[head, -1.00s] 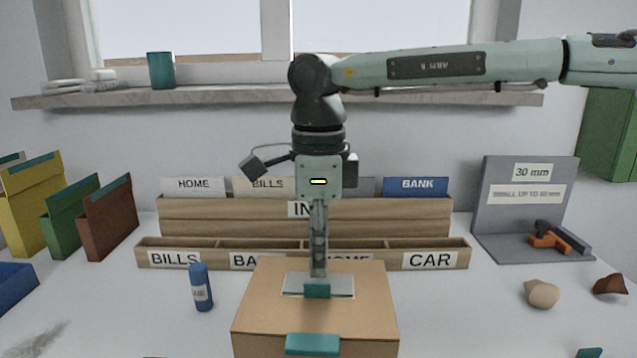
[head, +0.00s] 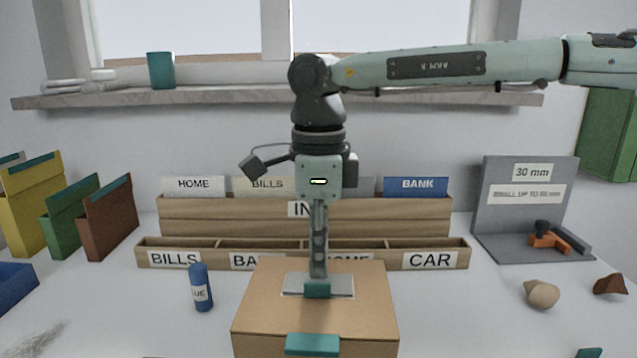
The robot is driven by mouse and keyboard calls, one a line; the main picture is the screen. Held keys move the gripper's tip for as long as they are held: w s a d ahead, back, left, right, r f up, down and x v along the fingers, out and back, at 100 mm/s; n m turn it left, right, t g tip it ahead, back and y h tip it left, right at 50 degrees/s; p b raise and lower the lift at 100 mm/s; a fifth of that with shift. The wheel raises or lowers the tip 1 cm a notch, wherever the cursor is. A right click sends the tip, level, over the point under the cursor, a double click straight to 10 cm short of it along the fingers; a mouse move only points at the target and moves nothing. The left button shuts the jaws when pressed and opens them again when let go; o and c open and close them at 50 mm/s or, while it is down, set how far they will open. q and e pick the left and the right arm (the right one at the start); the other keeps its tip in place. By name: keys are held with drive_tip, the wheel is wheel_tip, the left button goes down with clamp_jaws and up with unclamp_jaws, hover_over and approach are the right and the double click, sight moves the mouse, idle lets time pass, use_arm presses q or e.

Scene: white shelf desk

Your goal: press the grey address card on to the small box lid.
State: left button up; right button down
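A small brown cardboard box (head: 265,318) stands at the front middle in the head view. The grey address card (head: 343,285) lies on its lid, towards the back of the top face. My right gripper (head: 317,289) points straight down from above, with its teal fingertip at the middle of the card, apparently touching it. The fingers line up as one narrow column, so I cannot tell whether they are open or shut. The fingertip hides the card's middle. My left gripper is not in view.
A teal block (head: 312,344) sits at the box's front edge. A blue bottle (head: 201,288) stands left of the box. Labelled wooden racks (head: 450,255) are close behind it. A beige lump (head: 541,293) lies to the right, with bare desk between.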

drive_tip(key=shift+f+b, duration=0.65)
drive_tip(key=shift+f, duration=0.25)
idle(0.8)
drive_tip(key=shift+r+p, duration=1.75)
drive_tip(key=shift+r, duration=1)
drive_tip(key=shift+r+p, duration=0.35)
drive_tip(key=shift+r, duration=1)
